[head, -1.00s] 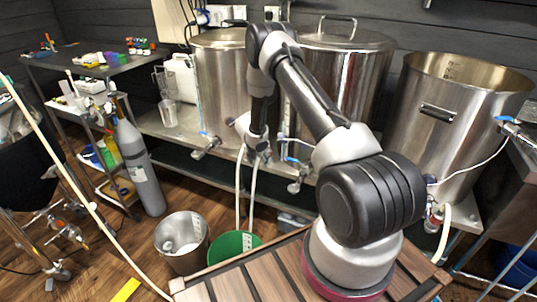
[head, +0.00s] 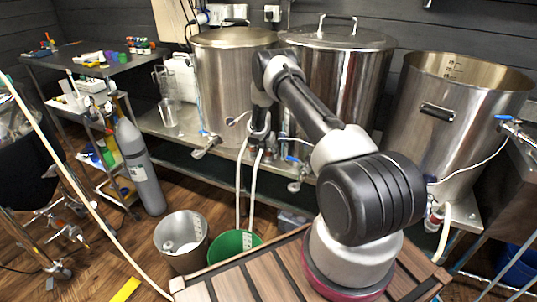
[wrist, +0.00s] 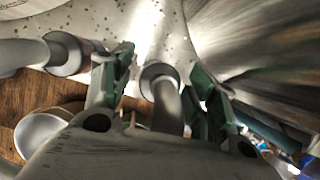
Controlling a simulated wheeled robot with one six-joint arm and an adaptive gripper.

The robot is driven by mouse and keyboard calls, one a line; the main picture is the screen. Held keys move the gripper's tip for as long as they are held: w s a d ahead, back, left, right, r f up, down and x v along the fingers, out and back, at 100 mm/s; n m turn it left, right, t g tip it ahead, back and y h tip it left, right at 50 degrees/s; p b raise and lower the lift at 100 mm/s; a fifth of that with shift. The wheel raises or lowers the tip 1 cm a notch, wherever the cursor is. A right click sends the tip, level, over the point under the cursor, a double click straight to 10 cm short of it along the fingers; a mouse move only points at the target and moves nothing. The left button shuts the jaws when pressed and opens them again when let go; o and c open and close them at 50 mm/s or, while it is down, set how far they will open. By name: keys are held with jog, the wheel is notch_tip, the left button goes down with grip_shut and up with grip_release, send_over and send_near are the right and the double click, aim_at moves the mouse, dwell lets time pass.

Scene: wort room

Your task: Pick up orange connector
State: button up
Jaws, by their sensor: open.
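I cannot pick out the orange connector for certain in either view. Small orange and red pieces (head: 136,43) lie among coloured parts on the dark table at the back left, too small to identify. My gripper (wrist: 162,62) is open in the wrist view, with green pads on both fingers. A grey pipe-like fitting (wrist: 164,98) shows between the fingers; I cannot tell whether they touch it. In the head view my gripper is small and dark, in front of the left lidded kettle (head: 225,85), far from the table.
A second lidded kettle (head: 345,90) and an open kettle (head: 450,110) stand to the right, with taps and hoses in front. A steel bucket (head: 182,245), a green bucket (head: 225,250) and a grey cylinder (head: 143,170) stand on the floor. Wooden slats (head: 250,282) lie near me.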

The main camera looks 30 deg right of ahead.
jog(key=shift+f, duration=0.1)
jog(key=c, duration=1.1)
jog(key=shift+c, duration=0.2)
jog(key=r, duration=0.3)
jog(key=a+r, duration=0.1)
jog(key=r, duration=0.3)
jog(key=shift+w+a, duration=0.15)
jog(key=shift+a, duration=0.05)
jog(key=w+a, duration=0.2)
jog(key=a, duration=1.6)
jog(key=shift+w+a, duration=0.15)
jog(key=shift+a, duration=0.1)
jog(key=shift+r, duration=0.1)
jog(key=shift+r, duration=2.15)
